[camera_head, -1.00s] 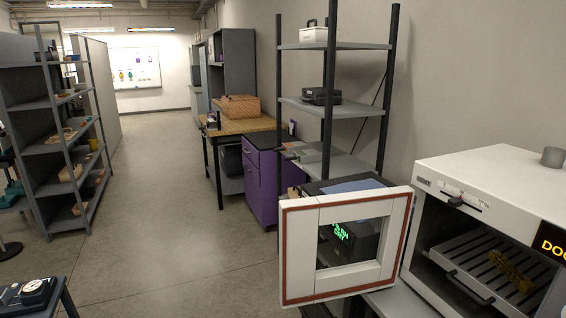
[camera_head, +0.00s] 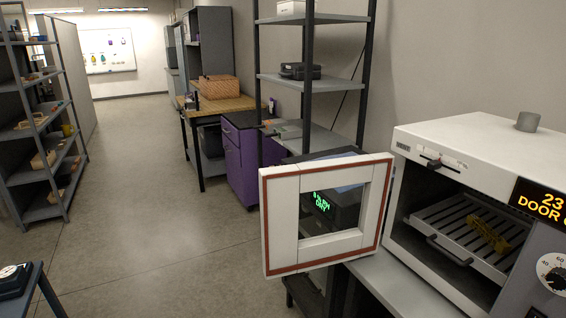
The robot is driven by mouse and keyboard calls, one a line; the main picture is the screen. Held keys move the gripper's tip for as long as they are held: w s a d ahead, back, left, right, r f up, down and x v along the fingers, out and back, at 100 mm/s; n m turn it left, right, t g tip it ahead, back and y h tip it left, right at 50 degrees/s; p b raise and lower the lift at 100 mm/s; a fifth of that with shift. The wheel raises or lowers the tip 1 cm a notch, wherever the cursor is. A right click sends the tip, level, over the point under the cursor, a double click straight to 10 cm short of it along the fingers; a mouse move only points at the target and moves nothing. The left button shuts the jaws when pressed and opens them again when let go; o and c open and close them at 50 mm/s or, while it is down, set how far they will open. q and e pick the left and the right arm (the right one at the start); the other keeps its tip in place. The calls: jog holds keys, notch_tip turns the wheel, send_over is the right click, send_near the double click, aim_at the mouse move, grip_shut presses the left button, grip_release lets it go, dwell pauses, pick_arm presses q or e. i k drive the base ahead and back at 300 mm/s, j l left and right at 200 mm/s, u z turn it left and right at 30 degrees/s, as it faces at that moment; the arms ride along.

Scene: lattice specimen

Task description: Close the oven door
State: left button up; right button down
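The white oven (camera_head: 470,150) stands at the right on a grey bench. Its door (camera_head: 282,222), a white frame with a red-brown seal and a window opening, is swung wide open to the left of the oven body. Inside the oven is a slatted rack (camera_head: 450,222) with a handle at its front, and a yellow lattice piece (camera_head: 488,234) lies on it. A display (camera_head: 540,203) on the oven front reads "23" and "DOOR", cut off by the picture edge. Neither of my grippers is in view.
Behind the door, a dark device with green digits (camera_head: 322,202) shows through the window. A tall grey shelf (camera_head: 312,78) and a purple cabinet (camera_head: 240,165) stand beyond. The floor (camera_head: 140,200) at left is clear.

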aim_at(284, 255)
jog(key=i+j+z, duration=0.2)
jog(key=i+z, duration=0.2)
jog(key=i+j+z, duration=0.55)
jog(key=z, duration=0.25)
jog(key=i+j+z, duration=0.2)
jog(key=j+z, duration=0.2)
jog(key=j, duration=0.15)
jog(key=i+j+z, duration=0.1)
jog(key=j+z, duration=0.3)
jog(key=j, duration=0.15)
jog(key=i+j+z, duration=0.1)
jog(key=j+z, duration=0.3)
jog(key=j, duration=0.15)
jog(key=j+z, duration=0.4)
jog(key=k+j+z, duration=0.15)
jog(key=j+z, duration=0.25)
jog(key=j, duration=0.25)
jog(key=k, duration=0.25)
